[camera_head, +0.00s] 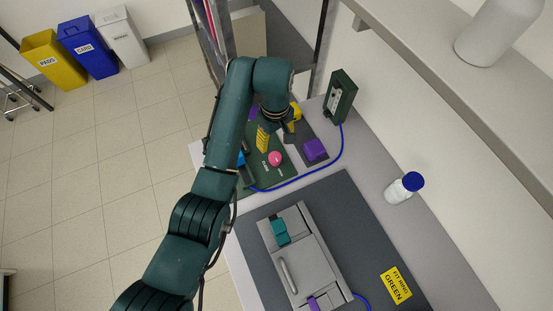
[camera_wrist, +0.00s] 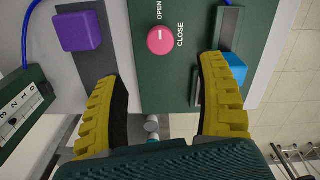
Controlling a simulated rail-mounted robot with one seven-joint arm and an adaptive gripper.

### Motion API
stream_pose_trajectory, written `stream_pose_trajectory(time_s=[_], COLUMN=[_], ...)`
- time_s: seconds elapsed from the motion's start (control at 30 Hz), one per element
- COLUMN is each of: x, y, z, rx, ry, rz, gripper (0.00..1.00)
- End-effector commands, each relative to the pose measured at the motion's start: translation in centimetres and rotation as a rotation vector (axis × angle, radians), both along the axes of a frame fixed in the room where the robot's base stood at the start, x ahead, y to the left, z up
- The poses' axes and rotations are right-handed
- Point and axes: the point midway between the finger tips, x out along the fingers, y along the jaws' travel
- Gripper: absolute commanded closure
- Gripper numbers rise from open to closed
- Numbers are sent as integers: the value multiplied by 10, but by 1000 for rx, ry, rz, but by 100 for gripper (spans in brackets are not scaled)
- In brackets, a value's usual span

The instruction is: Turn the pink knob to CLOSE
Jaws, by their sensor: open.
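The pink knob (camera_head: 276,159) is on a dark green panel (camera_head: 251,185) on the bench. In the wrist view the round knob (camera_wrist: 161,41) has a white mark toward the word OPEN at the top. CLOSE is printed to its right. My gripper (camera_head: 277,136) has yellow ribbed fingers and is just behind the knob in the head view. In the wrist view my gripper (camera_wrist: 158,68) is open and empty. Its fingers are spread wide to either side, below the knob, and I see no contact with it. The knob is unobstructed in both views.
A purple block (camera_wrist: 79,31) is left of the knob and a blue block (camera_wrist: 235,70) right, by the right finger. A green switch box (camera_head: 340,97) with a blue cable stands behind. A grey device (camera_head: 315,262) and white bottle (camera_head: 397,193) are on the bench.

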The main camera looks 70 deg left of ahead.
Motion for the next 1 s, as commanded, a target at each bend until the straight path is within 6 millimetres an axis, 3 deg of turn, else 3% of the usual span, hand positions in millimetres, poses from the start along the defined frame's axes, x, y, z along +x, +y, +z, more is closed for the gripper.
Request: stream_pose_trajectory(time_s=[0.03, 0.3, 0.5, 0.87, 1.0], x=[-1, 0, 0, 0, 0], y=[-1, -2, -1, -1, -1], z=[-15, -79, -113, -123, -123], rx=[-5, -4, -1, 0, 0], ry=[4, 3, 1, 0, 0], rz=[-1, -3, -3, -3, -3], gripper=[27, 27, 27, 27, 50])
